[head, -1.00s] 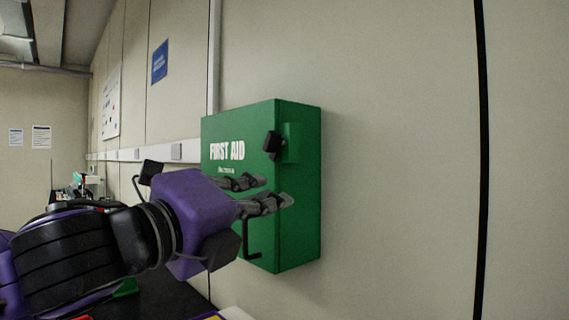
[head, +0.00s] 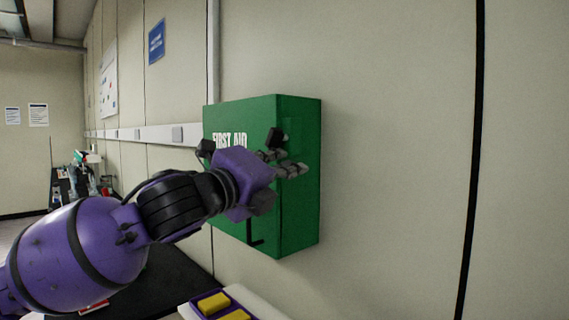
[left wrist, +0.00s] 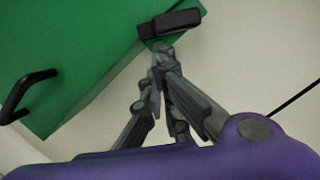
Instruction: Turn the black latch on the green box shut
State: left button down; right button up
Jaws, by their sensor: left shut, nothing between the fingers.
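The green first aid box (head: 298,215) is mounted on the wall in the head view, its door seen shut. The black latch (head: 274,138) sits near the box's upper right front edge. In the left wrist view the latch (left wrist: 176,22) lies just beyond my fingertips. My left gripper (head: 300,169) is in front of the box's right side, just below the latch; it also shows in the left wrist view (left wrist: 163,50). Its fingers are shut and empty, and I cannot tell whether they touch the latch. My right gripper is not in view.
A black door handle (head: 254,240) sticks out low on the box front, and also shows in the left wrist view (left wrist: 27,92). A purple tray with yellow blocks (head: 214,303) is below the box. The wall right of the box is clear.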

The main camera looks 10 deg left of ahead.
pick_arm(q)
jog(key=shift+m, duration=0.3)
jog(key=shift+w+a+f+m, duration=0.1)
jog(key=shift+m, duration=0.5)
jog(key=shift+a+f+m+h, duration=0.1)
jog(key=shift+m+h, duration=0.3)
jog(key=shift+m, duration=0.1)
jog(key=shift+w+a+m, duration=0.1)
jog(key=shift+m, duration=0.3)
jog(key=shift+p, duration=0.3)
